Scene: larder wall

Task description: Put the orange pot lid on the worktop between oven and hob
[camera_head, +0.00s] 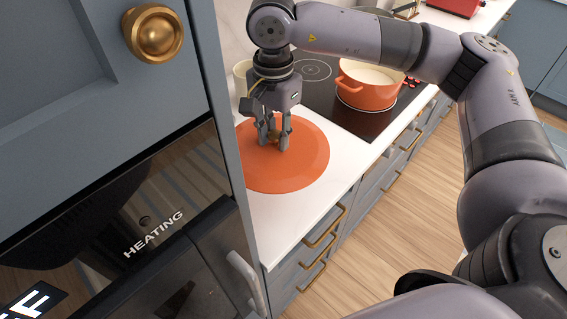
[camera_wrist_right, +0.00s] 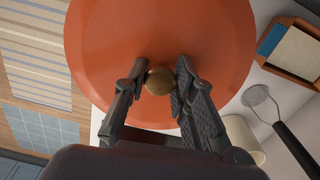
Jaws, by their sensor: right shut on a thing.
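The orange pot lid (camera_head: 304,160) is a round disc over the white worktop (camera_head: 279,223), between the oven and the hob. I cannot tell whether it touches the worktop. My right gripper (camera_head: 274,144) is above the lid's middle with its fingers pointing down, shut on the lid's brass knob. In the right wrist view the lid (camera_wrist_right: 160,45) fills the upper middle, and the knob (camera_wrist_right: 158,81) sits between the fingertips of the gripper (camera_wrist_right: 157,84). My left gripper is not in view.
The oven (camera_head: 150,225) and a blue cabinet door (camera_head: 70,75) are close at left. A cream container (camera_wrist_right: 243,136) and a dark-handled utensil (camera_wrist_right: 293,143) lie near the lid.

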